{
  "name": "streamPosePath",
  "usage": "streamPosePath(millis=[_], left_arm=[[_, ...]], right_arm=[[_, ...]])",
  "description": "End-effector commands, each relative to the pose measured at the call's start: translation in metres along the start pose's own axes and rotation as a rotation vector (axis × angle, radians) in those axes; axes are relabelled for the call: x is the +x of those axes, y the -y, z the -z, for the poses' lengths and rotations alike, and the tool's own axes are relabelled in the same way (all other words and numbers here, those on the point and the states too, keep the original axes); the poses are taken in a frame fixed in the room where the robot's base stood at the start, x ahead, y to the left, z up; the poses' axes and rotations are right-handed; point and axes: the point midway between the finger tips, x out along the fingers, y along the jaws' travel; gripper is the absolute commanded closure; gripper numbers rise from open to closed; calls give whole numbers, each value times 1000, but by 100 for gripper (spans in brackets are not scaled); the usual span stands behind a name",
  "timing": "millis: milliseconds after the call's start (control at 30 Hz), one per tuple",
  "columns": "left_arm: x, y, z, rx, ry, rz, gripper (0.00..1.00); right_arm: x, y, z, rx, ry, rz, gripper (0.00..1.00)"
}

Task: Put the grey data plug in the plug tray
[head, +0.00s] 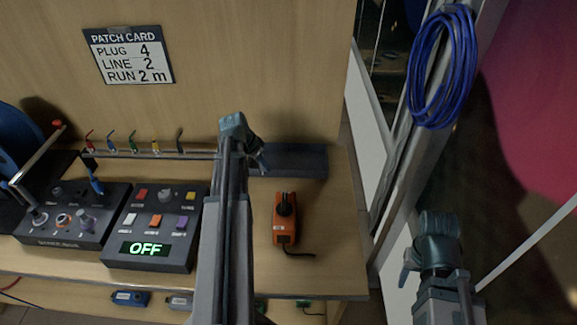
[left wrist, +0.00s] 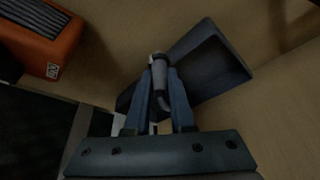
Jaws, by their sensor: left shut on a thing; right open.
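My left gripper (head: 243,142) is shut on a small grey plug (left wrist: 159,76), which shows between its fingers in the left wrist view. The plug tray (head: 297,160) is a dark, low-walled tray against the back panel. It also shows in the left wrist view (left wrist: 212,62), just beyond the fingers. The plug overlaps the tray's near left part in that view; I cannot tell whether they touch. In the head view the gripper hides the plug and the tray's left end. My right gripper (head: 424,258) is open and empty, off the bench's right side.
An orange device (head: 285,232) with a cable stands on the bench right of my left arm. A control box (head: 150,228) reading OFF and a knob box (head: 70,215) stand to the left. Coloured leads (head: 133,142) hang on a rail. Blue cable (head: 441,65) hangs at right.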

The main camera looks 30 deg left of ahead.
Motion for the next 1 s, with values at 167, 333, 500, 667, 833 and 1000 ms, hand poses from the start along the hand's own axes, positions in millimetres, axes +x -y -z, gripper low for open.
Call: streamPosePath(millis=[167, 333, 500, 667, 833, 1000], left_arm=[[13, -4, 24, 7, 0, -3, 100], [34, -11, 64, 8, -1, -3, 100], [53, -19, 99, 8, 0, -3, 100], [64, -24, 121, 6, 0, -3, 100], [68, -26, 129, 4, 0, -2, 100], [69, -27, 130, 4, 0, -2, 100]], right_arm=[[3, 0, 0, 0, 0, 0, 50], [7, 1, 0, 0, 0, 0, 50], [11, 1, 1, 0, 0, 0, 50], [13, 1, 1, 0, 0, 0, 50], [13, 1, 1, 0, 0, 0, 50], [13, 1, 1, 0, 0, 0, 50]])
